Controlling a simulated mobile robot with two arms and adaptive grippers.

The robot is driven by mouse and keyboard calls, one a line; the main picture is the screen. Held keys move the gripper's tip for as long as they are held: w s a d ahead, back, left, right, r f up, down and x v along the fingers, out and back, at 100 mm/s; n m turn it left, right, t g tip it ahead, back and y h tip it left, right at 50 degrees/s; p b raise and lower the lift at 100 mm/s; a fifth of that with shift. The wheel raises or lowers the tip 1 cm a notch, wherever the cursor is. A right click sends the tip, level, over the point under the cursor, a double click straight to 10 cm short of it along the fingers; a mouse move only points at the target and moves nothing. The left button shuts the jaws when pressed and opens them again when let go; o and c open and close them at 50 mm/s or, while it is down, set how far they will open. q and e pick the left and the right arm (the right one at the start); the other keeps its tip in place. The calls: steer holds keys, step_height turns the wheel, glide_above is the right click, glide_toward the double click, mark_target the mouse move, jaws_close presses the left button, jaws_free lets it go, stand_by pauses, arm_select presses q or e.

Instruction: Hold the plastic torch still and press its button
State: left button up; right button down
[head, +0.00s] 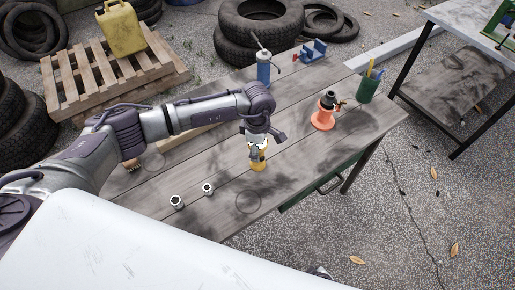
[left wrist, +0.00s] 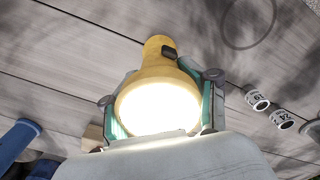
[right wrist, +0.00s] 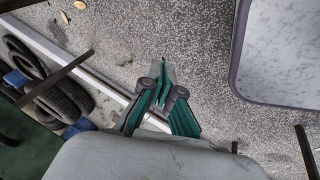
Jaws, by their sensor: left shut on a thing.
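The yellow plastic torch (head: 258,163) is upright at the middle of the wooden workbench, under my left gripper (head: 260,138). The left wrist view shows the torch (left wrist: 158,68) with its wide lens glowing bright white toward the camera. Its dark button (left wrist: 169,52) is on the side of the yellow body. My left gripper (left wrist: 160,108) has a green-padded finger on each side of the torch head and is shut on it. My right gripper (right wrist: 160,92) is empty, its fingers together, above the concrete ground and away from the torch.
The workbench (head: 300,165) also holds two metal sockets (head: 192,195), an orange-based item (head: 323,112), a green pen cup (head: 368,86) and a blue canister (head: 263,68). A second table (head: 470,30) stands at the right. Tyres and a pallet (head: 75,85) lie behind.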

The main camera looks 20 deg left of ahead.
mark_target(262, 159)
steer(key=w+a+r+n+t+y, duration=0.15)
steer(key=w+a+r+n, duration=0.3)
steer(key=r, duration=0.45)
steer(key=w+a+r+n+t, duration=0.3)
steer(key=w+a+r, duration=0.25)
steer(key=r, duration=0.35)
steer(key=w+a+r+n+t+y, duration=0.15)
steer(key=w+a+r+n, duration=0.3)
steer(key=r, duration=0.55)
steer(key=shift+m, duration=0.5)
steer(key=shift+w+a+f, duration=0.1)
steer(key=shift+w+a, duration=0.6)
steer(key=shift+a, duration=0.6)
steer(key=shift+w+a+f, duration=0.1)
steer(key=shift+w+a, duration=0.55)
steer(key=shift+a, duration=0.65)
steer(key=shift+w+a, duration=0.7)
steer(key=shift+a, duration=0.6)
steer(key=shift+w+a, duration=0.1)
steer(key=shift+w+a+h, duration=0.15)
steer(key=shift+a+h, duration=0.15)
